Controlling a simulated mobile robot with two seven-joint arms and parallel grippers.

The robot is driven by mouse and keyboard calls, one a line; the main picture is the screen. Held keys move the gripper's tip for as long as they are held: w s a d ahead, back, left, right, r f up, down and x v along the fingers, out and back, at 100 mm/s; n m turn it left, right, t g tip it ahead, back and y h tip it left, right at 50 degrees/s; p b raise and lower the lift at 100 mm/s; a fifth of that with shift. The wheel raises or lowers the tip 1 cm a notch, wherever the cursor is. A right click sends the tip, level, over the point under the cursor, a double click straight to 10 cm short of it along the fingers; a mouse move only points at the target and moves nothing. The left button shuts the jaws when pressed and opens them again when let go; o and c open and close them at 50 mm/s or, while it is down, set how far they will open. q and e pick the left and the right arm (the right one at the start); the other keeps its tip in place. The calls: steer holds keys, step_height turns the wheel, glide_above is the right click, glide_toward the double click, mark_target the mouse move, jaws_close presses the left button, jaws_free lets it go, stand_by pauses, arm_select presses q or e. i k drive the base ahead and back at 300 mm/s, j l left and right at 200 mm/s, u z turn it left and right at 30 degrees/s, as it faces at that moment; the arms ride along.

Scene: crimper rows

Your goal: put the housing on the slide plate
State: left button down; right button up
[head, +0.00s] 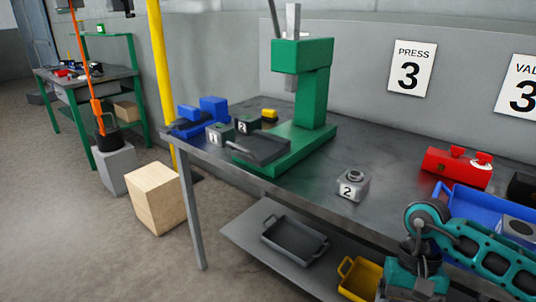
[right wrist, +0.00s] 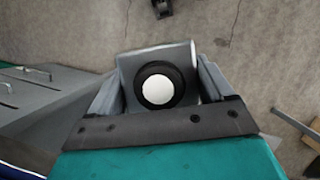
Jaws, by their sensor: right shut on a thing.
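My right gripper (right wrist: 157,82) is shut on a grey block, which looks like the housing (right wrist: 126,72). The block has a black ring around a white disc on the face towards the wrist camera, and a finger is on each side of it. In the head view my right arm is at the lower right, over the table's front edge; I cannot make out the held block there. The dark slide plate (head: 262,148) appears to lie on the front of the green press (head: 312,100), left of the arm and empty. My left gripper is not in view.
Blocks marked 1 (head: 217,134) and 3 (head: 243,125) stand beside the plate. A red item (head: 455,168) and a blue tray (head: 460,198) are at the right.

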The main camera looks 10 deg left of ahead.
mark_target(259, 145)
steer(key=j+z, duration=0.1)
steer(key=z, duration=0.15)
steer(key=j+z, duration=0.1)
steer(key=z, duration=0.2)
steer(key=j+z, duration=0.15)
steer(key=j, duration=0.2)
steer(key=i+j+z, duration=0.2)
steer(key=j, duration=0.2)
steer(key=j+z, duration=0.25)
steer(key=j, duration=1.95)
steer(key=k+j, duration=0.1)
steer(key=j, duration=0.65)
